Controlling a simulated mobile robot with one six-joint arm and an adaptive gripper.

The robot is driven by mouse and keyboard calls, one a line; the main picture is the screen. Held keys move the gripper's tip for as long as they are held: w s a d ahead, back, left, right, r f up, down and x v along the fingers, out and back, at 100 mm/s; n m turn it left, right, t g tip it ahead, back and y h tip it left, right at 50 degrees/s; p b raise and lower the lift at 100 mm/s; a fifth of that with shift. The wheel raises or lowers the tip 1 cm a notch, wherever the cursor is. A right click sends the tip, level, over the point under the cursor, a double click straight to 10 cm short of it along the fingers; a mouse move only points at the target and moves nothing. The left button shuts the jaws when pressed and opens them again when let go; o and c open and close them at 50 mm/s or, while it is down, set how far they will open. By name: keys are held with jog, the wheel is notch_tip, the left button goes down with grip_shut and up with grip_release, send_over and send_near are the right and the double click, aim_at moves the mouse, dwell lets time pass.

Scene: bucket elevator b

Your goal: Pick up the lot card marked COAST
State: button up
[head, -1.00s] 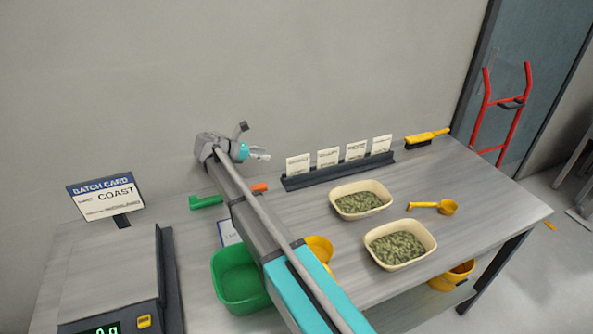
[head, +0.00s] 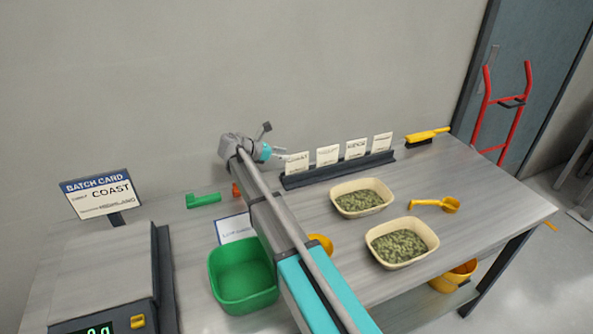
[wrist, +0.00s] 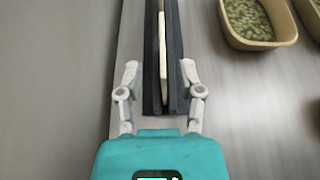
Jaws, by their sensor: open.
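Several upright white lot cards stand in a dark rack (head: 340,171) along the back of the table. The leftmost card (head: 297,162) appears to read COAST, though its print is small and blurred. My gripper (head: 279,151) is beside this card's left side in the head view. In the wrist view my gripper (wrist: 160,84) is open and empty, its fingers on either side of the near end of the rack (wrist: 174,70). The card's thin top edge (wrist: 162,50) runs between and beyond the fingertips. I cannot tell the height gap.
A batch card sign (head: 99,195) reading COAST stands behind the scale (head: 100,275). A green bin (head: 243,275), two tubs of green pellets (head: 362,198) (head: 402,243) and a yellow scoop (head: 437,204) are on the table. A yellow brush (head: 427,135) lies right of the rack.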

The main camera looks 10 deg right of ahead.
aim_at(297, 155)
jog(key=shift+d, duration=0.15)
jog(key=shift+b+x, duration=0.95)
jog(key=shift+x, duration=1.65)
jog(key=shift+s, duration=0.1)
grip_shut()
